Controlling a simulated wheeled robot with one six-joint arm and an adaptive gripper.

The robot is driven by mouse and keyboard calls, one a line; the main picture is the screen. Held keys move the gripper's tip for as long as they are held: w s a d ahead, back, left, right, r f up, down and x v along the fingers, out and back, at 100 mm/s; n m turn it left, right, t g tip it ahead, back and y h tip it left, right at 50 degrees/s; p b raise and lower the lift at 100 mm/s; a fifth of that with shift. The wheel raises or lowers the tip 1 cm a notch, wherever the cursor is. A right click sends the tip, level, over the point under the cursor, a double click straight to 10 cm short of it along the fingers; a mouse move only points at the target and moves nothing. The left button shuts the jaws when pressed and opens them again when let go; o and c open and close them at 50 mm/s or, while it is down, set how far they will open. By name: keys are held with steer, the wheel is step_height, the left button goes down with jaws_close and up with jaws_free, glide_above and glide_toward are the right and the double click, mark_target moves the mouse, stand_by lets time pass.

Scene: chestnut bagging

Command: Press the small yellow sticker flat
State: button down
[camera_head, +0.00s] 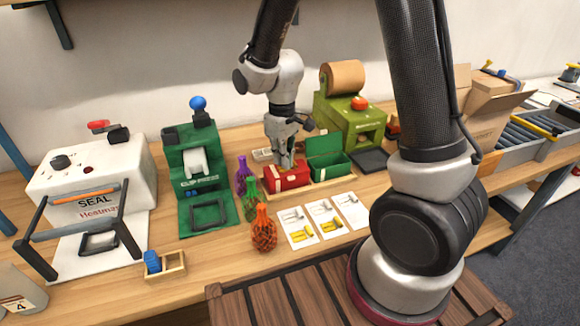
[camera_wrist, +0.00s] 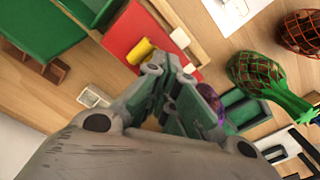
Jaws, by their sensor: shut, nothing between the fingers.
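The small yellow sticker (camera_wrist: 140,51) shows in the wrist view on the red box (camera_wrist: 130,35), near its edge. It looks curled rather than flat. My gripper (camera_wrist: 165,65) is shut and empty, with its fingertips right beside the sticker; I cannot tell whether they touch it. In the head view my gripper (camera_head: 284,164) points down at the left part of the red box (camera_head: 293,180), which looks closed. The sticker cannot be made out there, as the fingers are in front.
The green box (camera_head: 331,165) stands open just right of the red one. Purple, green and orange net bags (camera_head: 264,232) stand in front and left. White cards (camera_head: 325,220) lie in front. The green clip press (camera_head: 200,165) and olive roll dispenser (camera_head: 347,115) flank the boxes.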

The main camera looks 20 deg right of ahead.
steer(key=shift+f, duration=0.65)
stand_by(1.2)
steer(key=shift+r, duration=3.55)
steer(key=s+d+r+m+t, duration=0.2)
steer(key=s+d+r+m, duration=0.1)
steer(key=s+d+r, duration=0.4)
steer(key=s+d+r+m+t, duration=0.2)
steer(key=s+d+r, duration=0.6)
steer(key=s, duration=0.4)
steer(key=shift+r+m, duration=0.5)
steer(key=shift+r, duration=0.1)
